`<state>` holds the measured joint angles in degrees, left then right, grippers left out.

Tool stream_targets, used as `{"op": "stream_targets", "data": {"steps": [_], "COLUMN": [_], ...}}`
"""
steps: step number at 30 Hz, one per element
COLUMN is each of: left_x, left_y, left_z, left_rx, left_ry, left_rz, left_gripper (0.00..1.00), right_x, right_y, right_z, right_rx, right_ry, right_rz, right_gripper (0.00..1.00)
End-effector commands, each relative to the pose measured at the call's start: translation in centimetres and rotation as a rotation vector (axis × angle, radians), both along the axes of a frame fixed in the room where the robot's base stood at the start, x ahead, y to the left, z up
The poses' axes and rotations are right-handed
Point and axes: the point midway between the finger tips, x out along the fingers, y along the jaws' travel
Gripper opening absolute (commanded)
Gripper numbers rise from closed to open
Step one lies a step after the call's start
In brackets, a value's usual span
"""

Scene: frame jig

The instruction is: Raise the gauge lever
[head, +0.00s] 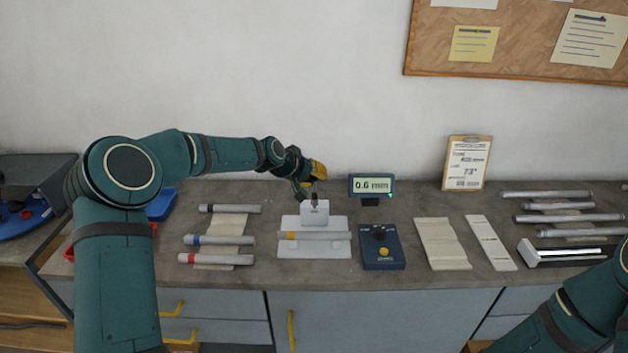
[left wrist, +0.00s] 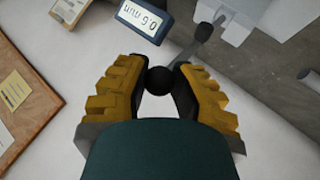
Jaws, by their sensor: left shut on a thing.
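The gauge (head: 314,217) is a pale grey block on a light base, with a yellow-banded grey tube (head: 314,236) lying across its front. The gauge lever has a black ball knob (left wrist: 160,80) and a dark rod (left wrist: 195,48), clear in the left wrist view. My left gripper (head: 314,198) reaches down from behind and above the gauge. Its yellow-backed fingers, also in the left wrist view (left wrist: 161,88), are shut on the knob from both sides. In the head view the gripper partly hides the lever. My right gripper is outside both views.
A small display (head: 371,186) beside the gauge seems to read 0.6 mm. A blue box with a yellow button (head: 383,252) stands to its right.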

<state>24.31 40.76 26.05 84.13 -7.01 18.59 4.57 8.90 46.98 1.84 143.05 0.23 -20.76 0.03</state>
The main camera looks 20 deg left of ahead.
Motion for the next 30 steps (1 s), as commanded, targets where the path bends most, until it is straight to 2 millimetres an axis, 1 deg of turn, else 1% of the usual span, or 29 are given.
{"op": "stream_targets", "data": {"steps": [1,18,19,20,21,22,30], "left_x": [0.17,0.34,0.35,0.36,0.34,0.32,0.2], "left_y": [0.22,0.28,0.28,0.28,0.26,0.25,0.14], "left_z": [0.16,0.34,0.35,0.36,0.35,0.32,0.21], "left_rx": [0.003,0.002,0.002,0.002,0.002,0.002,0.001], "left_ry": [-0.005,-0.009,-0.01,-0.01,-0.009,-0.008,-0.005], "left_rz": [0.004,0.006,0.007,0.007,0.006,0.005,0.002], "left_gripper": [0.0,0.0,0.32,0.43,0.57,0.61,0.61], "right_x": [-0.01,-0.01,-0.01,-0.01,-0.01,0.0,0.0], "right_y": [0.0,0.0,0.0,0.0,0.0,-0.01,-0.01], "right_z": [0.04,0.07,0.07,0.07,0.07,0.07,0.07], "right_rx": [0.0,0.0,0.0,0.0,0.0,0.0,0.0], "right_ry": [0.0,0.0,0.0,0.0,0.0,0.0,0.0], "right_rz": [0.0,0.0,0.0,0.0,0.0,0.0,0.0], "right_gripper": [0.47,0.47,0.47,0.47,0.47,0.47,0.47]}}
